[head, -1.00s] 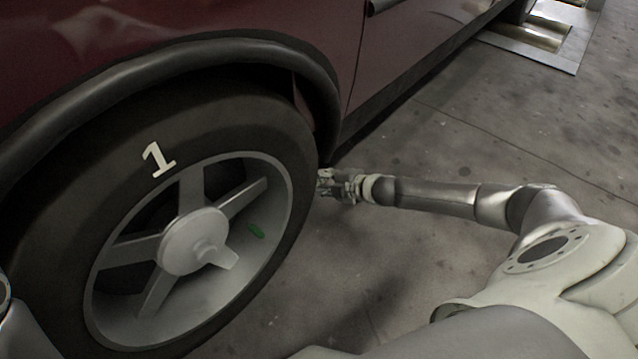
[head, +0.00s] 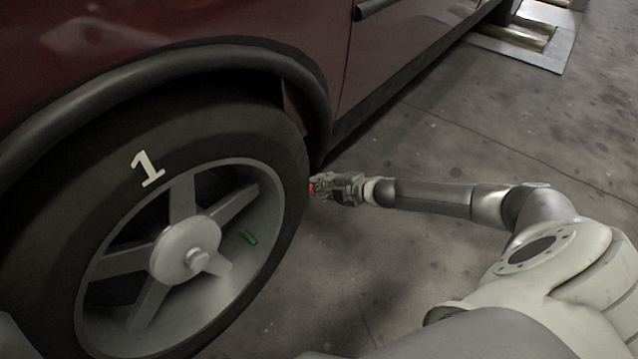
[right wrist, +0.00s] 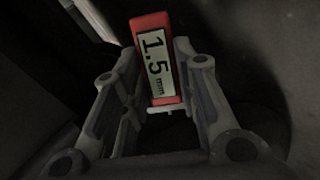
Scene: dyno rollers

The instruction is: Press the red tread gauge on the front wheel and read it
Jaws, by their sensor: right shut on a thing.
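The front wheel (head: 185,250) has a black tyre (head: 85,190) marked with a white 1, under the dark red car's arch. My right gripper (head: 318,187) is at the tyre's right edge, shut on the red tread gauge (head: 312,188), mostly hidden there by the fingers. In the right wrist view the red gauge (right wrist: 166,98) stands between the fingers of my right gripper (right wrist: 160,75), and its display reads 1.5 mm. A thin pale pin shows at its lower end. Whether it touches the tread is too dark to tell. My left gripper is not in view.
The car's dark red body (head: 200,20) and black wheel arch (head: 290,75) lie close above the wheel. A small green piece (head: 248,237) is in the wheel rim. Metal rollers in a floor plate (head: 515,45) lie at the back right. Grey concrete floor (head: 480,130) is clear.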

